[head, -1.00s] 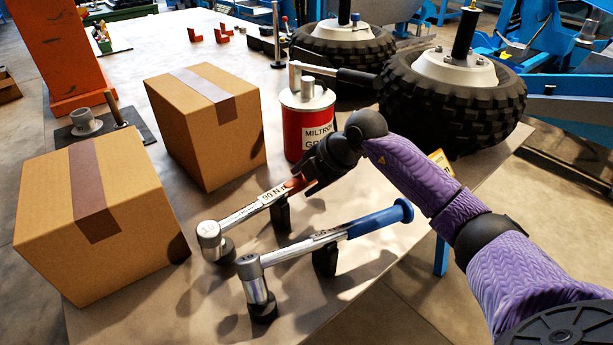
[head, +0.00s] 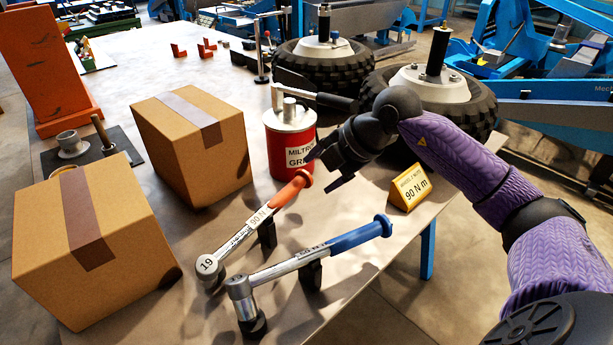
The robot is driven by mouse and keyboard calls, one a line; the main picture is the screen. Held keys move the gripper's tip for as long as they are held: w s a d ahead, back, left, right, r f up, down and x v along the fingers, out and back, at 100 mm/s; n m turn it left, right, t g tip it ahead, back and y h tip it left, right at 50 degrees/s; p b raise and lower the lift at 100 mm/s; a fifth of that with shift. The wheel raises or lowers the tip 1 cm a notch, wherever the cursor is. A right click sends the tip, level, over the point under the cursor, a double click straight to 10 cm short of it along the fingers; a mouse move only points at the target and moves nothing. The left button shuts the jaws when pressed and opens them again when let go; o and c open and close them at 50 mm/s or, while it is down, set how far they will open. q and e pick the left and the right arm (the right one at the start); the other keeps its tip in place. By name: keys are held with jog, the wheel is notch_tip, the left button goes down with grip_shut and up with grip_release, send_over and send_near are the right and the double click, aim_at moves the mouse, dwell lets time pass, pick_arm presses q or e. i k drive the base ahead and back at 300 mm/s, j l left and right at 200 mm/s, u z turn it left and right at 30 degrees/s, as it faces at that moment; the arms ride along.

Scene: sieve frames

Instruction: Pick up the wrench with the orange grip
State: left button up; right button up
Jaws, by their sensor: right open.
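The wrench with the orange grip (head: 284,200) rests on a black stand on the table, its silver head marked 19 toward the lower left and its orange grip toward the upper right. A second wrench with a blue grip (head: 352,239) lies beside it, nearer the front edge, also on black supports. My right gripper (head: 326,170) is open and empty, up and right of the orange grip's end, with its fingers close to it in the picture. I cannot tell the exact gap. My left gripper is out of view.
Two cardboard boxes (head: 110,225) (head: 170,155) stand left of the wrenches. A red grease can (head: 283,150) stands just behind the orange grip. A yellow 90 N m sign (head: 409,187) sits at the table's right edge. Large tyres (head: 450,115) lie behind.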

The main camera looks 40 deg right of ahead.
aim_at(206, 266)
jog(key=k+l, duration=0.65)
jog(key=k, duration=0.25)
